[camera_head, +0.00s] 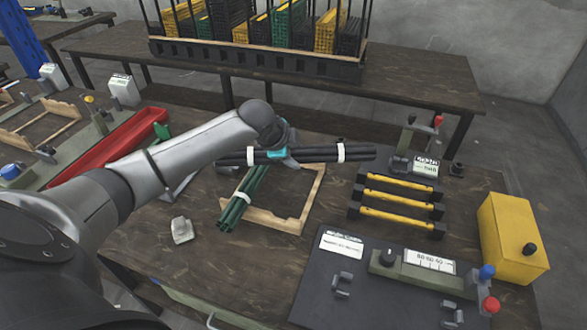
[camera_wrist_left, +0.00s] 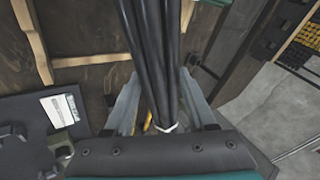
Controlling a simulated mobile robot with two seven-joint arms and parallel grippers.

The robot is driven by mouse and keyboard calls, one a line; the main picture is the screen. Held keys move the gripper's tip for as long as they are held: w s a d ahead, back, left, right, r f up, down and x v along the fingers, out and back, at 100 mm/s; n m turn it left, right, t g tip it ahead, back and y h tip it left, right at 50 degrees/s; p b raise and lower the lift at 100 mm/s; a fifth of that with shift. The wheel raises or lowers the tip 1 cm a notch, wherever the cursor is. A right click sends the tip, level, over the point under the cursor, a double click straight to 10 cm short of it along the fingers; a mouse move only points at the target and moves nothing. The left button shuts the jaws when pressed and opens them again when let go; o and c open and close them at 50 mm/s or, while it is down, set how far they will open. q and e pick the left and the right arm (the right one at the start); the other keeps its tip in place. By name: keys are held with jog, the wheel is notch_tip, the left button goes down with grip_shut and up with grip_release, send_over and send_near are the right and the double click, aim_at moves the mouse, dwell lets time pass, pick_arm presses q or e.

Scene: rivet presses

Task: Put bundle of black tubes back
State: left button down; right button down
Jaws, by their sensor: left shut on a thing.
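A bundle of black tubes (camera_head: 318,155) with white bands is held level above the table in the head view. My left gripper (camera_head: 282,156) is shut around it, left of the bundle's middle. In the left wrist view the black bundle (camera_wrist_left: 152,60) runs between the fingers of my left gripper (camera_wrist_left: 160,112), with a white band close by. Below it, a bundle of green tubes (camera_head: 238,205) leans over the left side of a wooden frame (camera_head: 291,222) on the table. My right gripper is not in view.
Several yellow bars with black ends (camera_head: 399,197) lie right of the frame. A yellow box (camera_head: 512,240) and a dark press plate (camera_head: 325,290) are at the right front. A red tray (camera_head: 115,148) lies left. A rack of coloured bundles (camera_head: 260,58) stands on the back table.

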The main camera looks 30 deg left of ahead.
pick_arm(q)
notch_tip(320, 180, down, 4)
jog(key=shift+r+b, duration=0.25)
jog(key=shift+b, duration=0.25)
jog(key=shift+w+f, duration=0.1)
jog(key=shift+f, duration=0.15)
jog(key=shift+f, duration=0.2)
jog(key=shift+c, duration=1.1)
grip_release()
jog(key=shift+f, duration=0.15)
jog(key=shift+s+r, duration=0.2)
jog(key=shift+r, duration=0.15)
jog(key=p+v, duration=0.3)
jog(key=v, duration=0.8)
jog(key=shift+s+r, duration=0.25)
